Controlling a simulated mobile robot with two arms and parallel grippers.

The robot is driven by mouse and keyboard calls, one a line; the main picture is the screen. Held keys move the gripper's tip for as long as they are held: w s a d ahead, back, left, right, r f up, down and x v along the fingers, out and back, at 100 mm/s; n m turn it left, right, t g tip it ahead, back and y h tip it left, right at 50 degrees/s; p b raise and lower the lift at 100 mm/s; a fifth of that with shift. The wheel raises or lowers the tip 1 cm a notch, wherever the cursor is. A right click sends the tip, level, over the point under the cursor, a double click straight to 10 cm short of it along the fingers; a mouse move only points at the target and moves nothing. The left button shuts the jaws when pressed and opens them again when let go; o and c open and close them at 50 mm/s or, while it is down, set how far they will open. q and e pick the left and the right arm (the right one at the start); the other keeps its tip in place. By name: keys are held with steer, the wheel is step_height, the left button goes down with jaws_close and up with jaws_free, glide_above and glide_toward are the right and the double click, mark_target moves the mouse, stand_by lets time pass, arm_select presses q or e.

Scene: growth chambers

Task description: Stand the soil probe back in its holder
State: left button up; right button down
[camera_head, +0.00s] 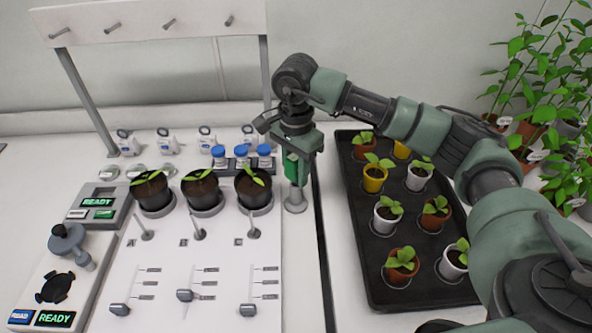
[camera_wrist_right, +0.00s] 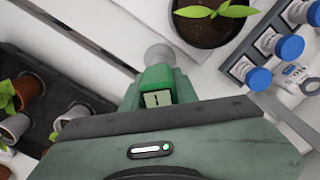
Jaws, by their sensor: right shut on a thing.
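The soil probe (camera_head: 291,168) has a green body and stands roughly upright at the right edge of the white station. My right gripper (camera_head: 297,150) is shut on it from above. In the right wrist view, the probe's green top with a small display (camera_wrist_right: 158,97) shows at my right gripper (camera_wrist_right: 156,110). The holder (camera_head: 295,201) is a round grey base directly below the probe; it also shows in the right wrist view (camera_wrist_right: 160,53). The probe's lower end is at the holder, but I cannot tell how deep it sits. My left gripper is not in view.
Three dark pots with seedlings (camera_head: 254,194) stand just left of the holder, with blue-capped vials (camera_head: 241,153) behind them. A black tray (camera_head: 368,268) of small potted plants lies to the right, under my right arm. Tall plants (camera_head: 545,80) stand at the far right.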

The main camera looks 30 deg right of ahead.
steer(key=c, duration=1)
jaws_free()
